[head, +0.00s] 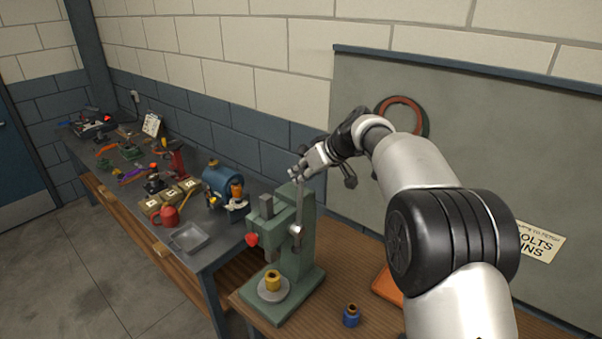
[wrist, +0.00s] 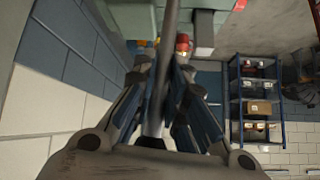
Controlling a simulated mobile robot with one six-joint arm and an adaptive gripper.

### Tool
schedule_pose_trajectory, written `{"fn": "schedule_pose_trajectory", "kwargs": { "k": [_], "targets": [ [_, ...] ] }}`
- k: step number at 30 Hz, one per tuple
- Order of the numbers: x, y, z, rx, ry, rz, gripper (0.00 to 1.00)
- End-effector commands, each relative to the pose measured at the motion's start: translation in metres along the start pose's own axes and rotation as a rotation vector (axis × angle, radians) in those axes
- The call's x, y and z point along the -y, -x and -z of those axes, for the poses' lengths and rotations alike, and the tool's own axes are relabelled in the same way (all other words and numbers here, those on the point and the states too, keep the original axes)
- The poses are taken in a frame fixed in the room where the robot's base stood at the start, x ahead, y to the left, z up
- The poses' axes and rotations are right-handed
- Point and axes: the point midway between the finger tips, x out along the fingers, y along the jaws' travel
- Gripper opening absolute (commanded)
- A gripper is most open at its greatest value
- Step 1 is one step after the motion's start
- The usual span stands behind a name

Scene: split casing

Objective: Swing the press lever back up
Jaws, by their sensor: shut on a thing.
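The green arbor press (head: 307,216) stands on the wooden bench top. Its grey press lever (head: 300,204) points nearly straight up from the round hub on the press's right side. My gripper (head: 301,172) is at the lever's upper end and shut on it. In the wrist view the lever (wrist: 171,20) runs as a dark bar between the two fingers of my gripper (wrist: 165,75). The fingers hide part of the lever's tip. A yellow cylindrical part (head: 273,280) sits on the round grey plate (head: 283,291) at the press base, below the ram.
A small blue pot (head: 351,316) and an orange tray (head: 387,286) are on the wooden bench right of the press. A metal table (head: 205,258) at left holds a grey tray (head: 189,238), bins and tools. The grey board (head: 350,130) stands close behind my arm.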

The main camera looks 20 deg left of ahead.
Motion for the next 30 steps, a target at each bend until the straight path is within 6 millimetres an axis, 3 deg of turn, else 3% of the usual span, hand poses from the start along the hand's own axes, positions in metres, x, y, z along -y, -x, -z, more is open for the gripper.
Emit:
{"fn": "schedule_pose_trajectory", "kwargs": {
  "k": [10, 20, 25, 30],
  "targets": [
    [-0.001, 0.0, -0.001, 0.001, -0.001, -0.002, 0.33],
    [0.0, 0.002, 0.0, 0.0, 0.0, -0.001, 0.33],
    [-0.001, 0.021, 0.001, -0.001, 0.0, -0.003, 0.33],
    [-0.001, 0.057, 0.001, -0.002, -0.001, -0.004, 0.33]
  ]
}}
